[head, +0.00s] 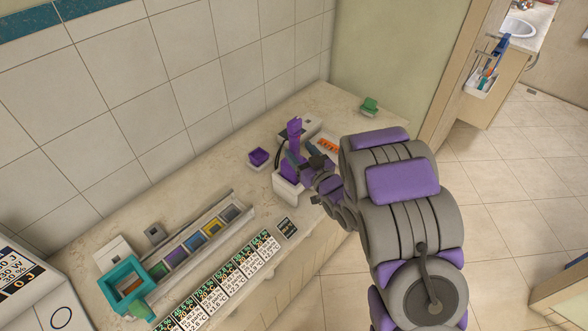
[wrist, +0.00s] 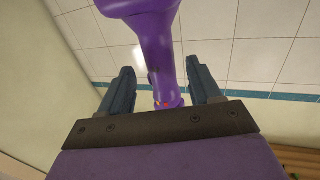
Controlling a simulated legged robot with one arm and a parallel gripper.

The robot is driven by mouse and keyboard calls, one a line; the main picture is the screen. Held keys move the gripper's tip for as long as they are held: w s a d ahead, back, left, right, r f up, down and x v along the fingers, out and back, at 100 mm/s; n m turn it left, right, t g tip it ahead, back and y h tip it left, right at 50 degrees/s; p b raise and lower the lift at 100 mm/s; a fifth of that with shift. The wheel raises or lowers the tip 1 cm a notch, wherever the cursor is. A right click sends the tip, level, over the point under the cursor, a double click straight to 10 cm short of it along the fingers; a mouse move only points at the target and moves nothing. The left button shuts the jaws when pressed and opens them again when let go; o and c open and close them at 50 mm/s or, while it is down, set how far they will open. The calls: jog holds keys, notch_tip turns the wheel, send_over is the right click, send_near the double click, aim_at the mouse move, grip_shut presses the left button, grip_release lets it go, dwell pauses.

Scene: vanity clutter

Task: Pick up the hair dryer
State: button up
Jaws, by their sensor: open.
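The purple hair dryer (head: 294,136) stands upright in a white holder (head: 288,187) on the counter. In the wrist view the hair dryer (wrist: 155,45) rises between the two dark fingers, its wide head cut off by the top edge. My gripper (wrist: 160,78) is open, with one finger on each side of the purple handle and visible gaps to it. In the head view my gripper (head: 303,162) reaches the dryer from the right, and the arm hides part of it.
A small purple box (head: 258,157) stands left of the dryer. A tray of coloured compartments (head: 192,245), a teal frame (head: 126,285) and a row of labelled cards (head: 222,280) fill the counter's front left. A green item (head: 370,105) sits at the far end.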

aim_at(291, 141)
jog(key=shift+b+x, duration=0.55)
jog(key=shift+x, duration=2.5)
jog(key=shift+s, duration=0.1)
jog(key=shift+c, duration=0.4)
jog(key=c, duration=0.9)
jog(key=shift+c, duration=0.2)
jog(key=shift+r, duration=0.15)
